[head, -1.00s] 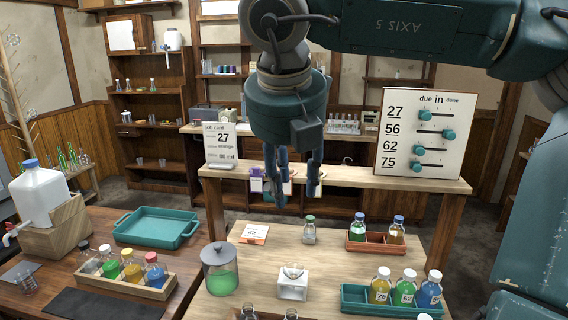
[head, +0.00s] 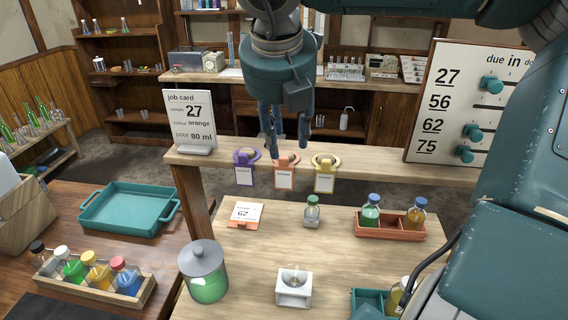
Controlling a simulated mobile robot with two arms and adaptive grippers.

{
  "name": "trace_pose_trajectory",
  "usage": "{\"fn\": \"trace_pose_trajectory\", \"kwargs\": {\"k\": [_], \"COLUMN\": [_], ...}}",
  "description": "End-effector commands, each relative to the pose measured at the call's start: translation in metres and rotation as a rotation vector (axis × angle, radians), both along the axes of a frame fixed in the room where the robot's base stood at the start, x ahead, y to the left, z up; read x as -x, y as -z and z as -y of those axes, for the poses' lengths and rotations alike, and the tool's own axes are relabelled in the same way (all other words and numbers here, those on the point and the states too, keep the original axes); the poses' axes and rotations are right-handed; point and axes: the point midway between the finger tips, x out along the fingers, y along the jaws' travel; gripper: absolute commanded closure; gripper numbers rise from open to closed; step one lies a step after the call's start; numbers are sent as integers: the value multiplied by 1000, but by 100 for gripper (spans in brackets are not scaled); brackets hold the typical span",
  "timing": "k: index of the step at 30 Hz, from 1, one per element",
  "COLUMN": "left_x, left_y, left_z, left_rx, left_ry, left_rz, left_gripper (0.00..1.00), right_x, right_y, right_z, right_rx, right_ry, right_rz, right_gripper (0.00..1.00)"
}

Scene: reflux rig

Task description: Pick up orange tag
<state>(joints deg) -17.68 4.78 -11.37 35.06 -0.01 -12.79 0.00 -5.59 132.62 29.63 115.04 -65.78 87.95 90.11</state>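The orange tag (head: 285,171) hangs at the front edge of the raised shelf, between a purple tag (head: 244,168) and a yellow tag (head: 324,173). It has an orange ring at the top and a white label below. My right gripper (head: 285,150) comes down from above with its fingers apart, in front of or just over the orange tag's ring. The fingers hide part of the view there, and I cannot tell whether they touch the tag. My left gripper is not in view.
A job card (head: 192,122) stands on the shelf (head: 400,176) at left. The board with sliders (head: 475,105) stands at right. Below are a small bottle (head: 312,211), an orange rack (head: 390,232) with bottles, and a jar of green liquid (head: 204,272).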

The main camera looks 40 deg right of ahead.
Motion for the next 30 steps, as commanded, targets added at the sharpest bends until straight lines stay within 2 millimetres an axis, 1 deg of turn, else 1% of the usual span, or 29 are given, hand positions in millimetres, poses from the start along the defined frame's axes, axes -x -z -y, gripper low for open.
{"fn": "trace_pose_trajectory", "kwargs": {"k": [5,8,11,12,15,18,23,24,28,30], "left_x": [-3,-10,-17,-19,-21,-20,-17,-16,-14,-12], "left_y": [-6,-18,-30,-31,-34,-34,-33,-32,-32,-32], "left_z": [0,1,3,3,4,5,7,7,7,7], "left_rx": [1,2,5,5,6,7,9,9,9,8], "left_ry": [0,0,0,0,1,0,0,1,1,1], "left_rz": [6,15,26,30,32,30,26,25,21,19], "left_gripper": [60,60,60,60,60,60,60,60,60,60], "right_x": [-3,-6,-11,-13,-16,-17,-17,-17,-17,-17], "right_y": [12,21,36,43,53,58,59,58,58,58], "right_z": [3,5,7,8,12,13,13,13,13,13], "right_rx": [-1,-3,-3,-3,-2,-2,-1,-1,-1,-2], "right_ry": [-1,-2,-3,0,0,0,1,1,0,1], "right_rz": [-4,-6,-8,-5,-3,-1,1,1,1,0], "right_gripper": [62,62,62,62,62,62,62,64,90,90]}}
